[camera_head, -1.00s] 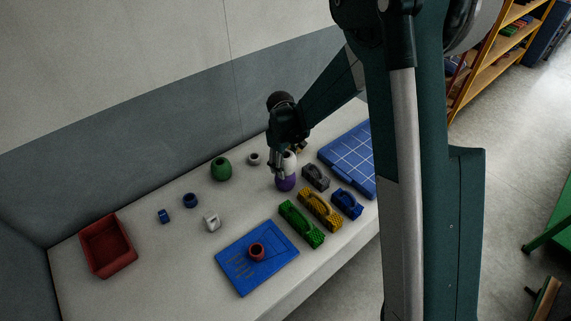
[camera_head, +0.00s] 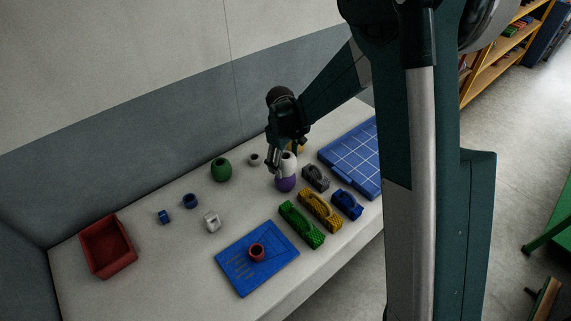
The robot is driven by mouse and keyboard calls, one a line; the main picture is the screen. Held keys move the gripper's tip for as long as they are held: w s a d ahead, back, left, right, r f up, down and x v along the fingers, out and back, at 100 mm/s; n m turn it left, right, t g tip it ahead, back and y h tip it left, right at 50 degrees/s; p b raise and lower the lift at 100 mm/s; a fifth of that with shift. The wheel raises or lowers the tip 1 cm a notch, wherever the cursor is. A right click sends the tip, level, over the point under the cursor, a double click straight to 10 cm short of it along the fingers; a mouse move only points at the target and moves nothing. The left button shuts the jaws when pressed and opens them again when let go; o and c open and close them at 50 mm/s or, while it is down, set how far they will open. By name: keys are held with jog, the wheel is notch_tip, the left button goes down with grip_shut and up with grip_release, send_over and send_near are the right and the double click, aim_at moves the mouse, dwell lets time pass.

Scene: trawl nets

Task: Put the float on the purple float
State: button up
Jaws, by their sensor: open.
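The purple float (camera_head: 285,185) stands on the table at the back, right of the middle. A white float (camera_head: 288,165) sits on top of it, upright as far as I can tell. My gripper (camera_head: 278,164) is open at the white float, with a finger showing along its left side. The other finger is mostly hidden, and I cannot tell whether either finger touches the float.
Green (camera_head: 221,169), small white (camera_head: 254,160) and blue (camera_head: 190,200) floats stand to the left. Green (camera_head: 301,225), yellow (camera_head: 320,209), grey (camera_head: 316,178) and blue (camera_head: 347,203) handled blocks stand right. A red tray (camera_head: 109,246) is far left. A blue board (camera_head: 232,267) holds a red float (camera_head: 257,253).

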jog(key=r, duration=1)
jog(key=shift+s+a, duration=0.25)
jog(key=shift+s, duration=0.1)
jog(key=shift+d, duration=0.1)
dwell(0.4)
jog(key=shift+s+d+r, duration=0.1)
jog(key=shift+d+r, duration=0.1)
jog(key=shift+r, duration=0.05)
jog(key=s+d+r+m+t+y, duration=0.1)
jog(key=s+d+r+m+t, duration=0.15)
jog(key=s+d+r, duration=0.55)
jog(key=s+d+r+m+t, duration=0.1)
jog(key=s+d+r+m, duration=0.3)
jog(key=d+r, duration=0.45)
jog(key=s+d+m+t, duration=0.1)
jog(key=s+d+m, duration=0.1)
jog(key=s+d, duration=0.4)
jog(key=s+d+m+t, duration=0.2)
jog(key=s+d, duration=0.4)
jog(key=s, duration=0.7)
jog(key=shift+s+d+m, duration=0.2)
jog(key=shift+d+m, duration=0.15)
jog(key=shift+d, duration=0.05)
